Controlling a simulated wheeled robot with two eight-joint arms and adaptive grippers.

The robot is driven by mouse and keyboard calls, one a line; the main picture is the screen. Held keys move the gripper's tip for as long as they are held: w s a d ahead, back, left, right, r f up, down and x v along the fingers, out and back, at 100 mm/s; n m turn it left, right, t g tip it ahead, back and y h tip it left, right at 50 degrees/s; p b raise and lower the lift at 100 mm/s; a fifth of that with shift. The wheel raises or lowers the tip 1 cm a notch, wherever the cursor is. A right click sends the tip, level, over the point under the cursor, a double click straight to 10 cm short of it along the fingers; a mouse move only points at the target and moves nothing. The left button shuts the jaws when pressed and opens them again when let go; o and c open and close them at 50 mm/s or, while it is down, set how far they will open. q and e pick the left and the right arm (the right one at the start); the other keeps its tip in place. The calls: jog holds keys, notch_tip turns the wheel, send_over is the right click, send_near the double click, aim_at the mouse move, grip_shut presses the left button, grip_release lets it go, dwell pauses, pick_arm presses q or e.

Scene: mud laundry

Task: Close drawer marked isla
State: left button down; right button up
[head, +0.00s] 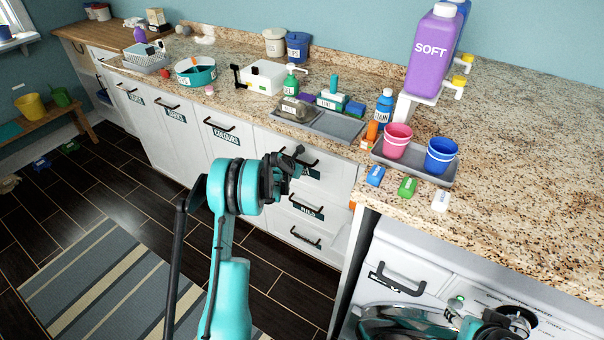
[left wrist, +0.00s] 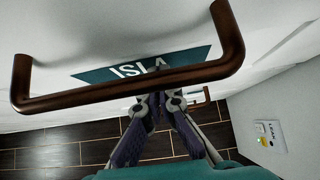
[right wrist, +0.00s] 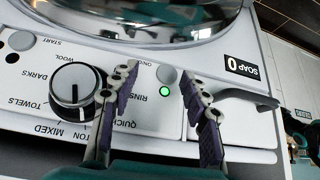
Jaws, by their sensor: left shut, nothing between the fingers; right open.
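The drawer marked ISLA (head: 331,172) is the white top drawer of the stack under the counter, partly hidden by my left gripper in the head view. Its teal label (left wrist: 140,64) and dark bronze bar handle (left wrist: 130,88) fill the left wrist view. I cannot tell how far the drawer stands out. My left gripper (head: 292,163) is at the drawer front, shut and empty. Its fingertips (left wrist: 160,98) show just below the handle; contact is unclear. My right gripper (right wrist: 165,92) is open and empty in front of the washer's control panel (right wrist: 145,85).
Further drawers, one marked KILO (head: 308,210), lie below. White cabinets, one marked COLOURS (head: 226,134), are to the left. The granite counter (head: 530,170) holds a grey tray with pink (head: 397,141) and blue cups. A striped rug (head: 100,275) lies on the dark floor.

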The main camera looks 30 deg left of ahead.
pick_arm(q)
jog(key=d+v, duration=0.1)
jog(key=v, duration=1.1)
jog(key=s+d+r+m+g, duration=0.1)
jog(key=s+d+r+m, duration=1.2)
jog(key=m, duration=0.3)
jog(key=s+d+f+m, duration=0.1)
jog(key=s+d+m, duration=0.3)
jog(key=s+m, duration=0.5)
jog(key=s+d+f+m, duration=0.1)
jog(key=s+d+m, duration=0.4)
jog(key=s+m, duration=0.5)
jog(key=shift+s+g+y, duration=0.4)
jog(key=shift+s, duration=0.05)
jog(key=shift+d, duration=0.15)
